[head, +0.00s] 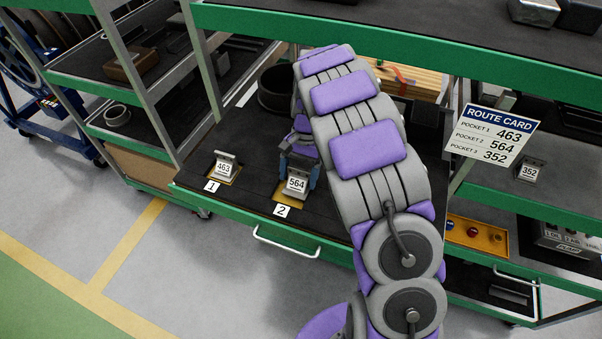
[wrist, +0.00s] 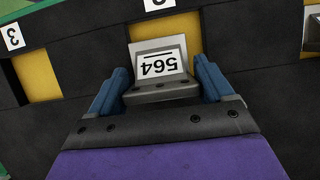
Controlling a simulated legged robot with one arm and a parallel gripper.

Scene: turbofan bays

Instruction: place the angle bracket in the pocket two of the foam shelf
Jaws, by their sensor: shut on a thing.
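The angle bracket labelled 564 (head: 296,186) is grey metal with a white label. My gripper (head: 298,171) is shut on it, with one blue finger on each side. In the wrist view the bracket (wrist: 158,66) shows upside down between the fingers. It is at pocket two (wrist: 168,28), whose yellow floor shows beyond and beside it. I cannot tell whether the bracket rests on the pocket floor or hangs just above it. The dark foam shelf (head: 250,202) carries number tags 1 and 2; my arm hides its right part in the head view.
Bracket 463 (head: 225,165) sits in pocket one. Pocket three (wrist: 38,74) is empty in the wrist view. Bracket 352 (head: 530,170) stands on the right-hand shelf. The route card (head: 492,135) lists 564 for pocket 2. A dark round container (head: 275,88) stands behind on the shelf.

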